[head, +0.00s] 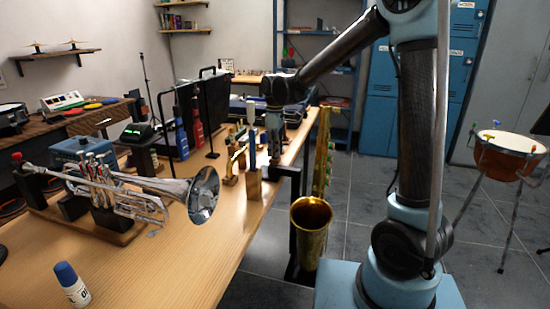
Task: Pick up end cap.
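I cannot make out an end cap for certain in the head view.
A silver trumpet (118,187) rests on a stand at the left. A blue-capped white bottle (72,284) stands at the near left. Small brass pieces (236,155) stand left of my gripper. An orange drum (508,155) is at the right. The near table middle is clear.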

